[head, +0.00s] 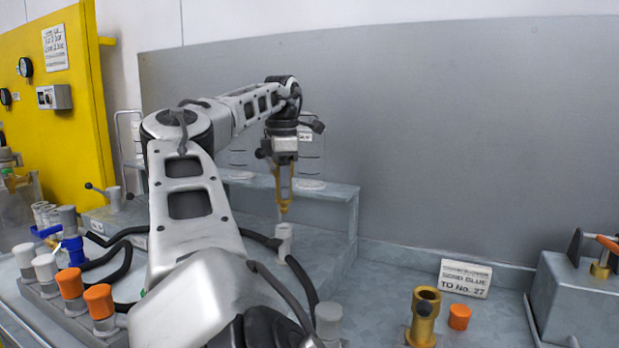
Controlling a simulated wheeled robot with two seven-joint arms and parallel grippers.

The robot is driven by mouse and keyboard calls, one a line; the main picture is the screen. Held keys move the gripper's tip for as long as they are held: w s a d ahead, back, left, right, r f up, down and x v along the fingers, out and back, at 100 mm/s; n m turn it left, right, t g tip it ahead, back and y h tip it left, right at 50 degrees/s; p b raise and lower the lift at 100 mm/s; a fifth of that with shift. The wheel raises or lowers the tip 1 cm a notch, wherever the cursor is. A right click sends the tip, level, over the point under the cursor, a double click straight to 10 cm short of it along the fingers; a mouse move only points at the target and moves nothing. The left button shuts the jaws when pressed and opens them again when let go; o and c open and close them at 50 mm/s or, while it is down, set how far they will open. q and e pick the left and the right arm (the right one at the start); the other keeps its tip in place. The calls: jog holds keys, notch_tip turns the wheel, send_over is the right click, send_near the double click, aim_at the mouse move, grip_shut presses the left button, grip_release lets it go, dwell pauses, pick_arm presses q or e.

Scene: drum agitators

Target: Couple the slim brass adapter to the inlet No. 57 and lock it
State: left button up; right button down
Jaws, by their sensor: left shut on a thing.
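My left gripper (284,185) hangs pointing down near the middle of the head view. It is shut on a slim brass-coloured piece, which looks like the slim brass adapter (284,207). Its lower end is above a pale upright cylinder (285,240) on the grey bench; whether they touch I cannot tell. A thicker brass fitting (425,312) stands upright at the lower right. No label reading 57 is legible, so I cannot tell which port is inlet No. 57. My right gripper is not in view.
Capped ports, including orange (99,300) and blue (73,249) ones, line the left. Black hoses (123,262) run among them. A loose orange cap (459,317) and a sign (465,279) sit at right, beside a grey box (578,300). A raised shelf (325,194) stands behind my gripper.

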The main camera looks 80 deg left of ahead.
pick_arm(q)
jog(key=shift+s+a+f+b, duration=0.1)
jog(key=shift+a+f+b, duration=0.05)
jog(key=shift+f+b, duration=0.75)
jog(key=shift+f, duration=0.15)
jog(key=shift+f+b, duration=0.3)
jog(key=shift+b, duration=0.25)
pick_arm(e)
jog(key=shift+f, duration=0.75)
pick_arm(q)
jog(key=shift+f, duration=0.1)
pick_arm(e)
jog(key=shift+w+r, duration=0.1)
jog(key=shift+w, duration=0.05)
pick_arm(q)
jog(key=shift+f, duration=0.1)
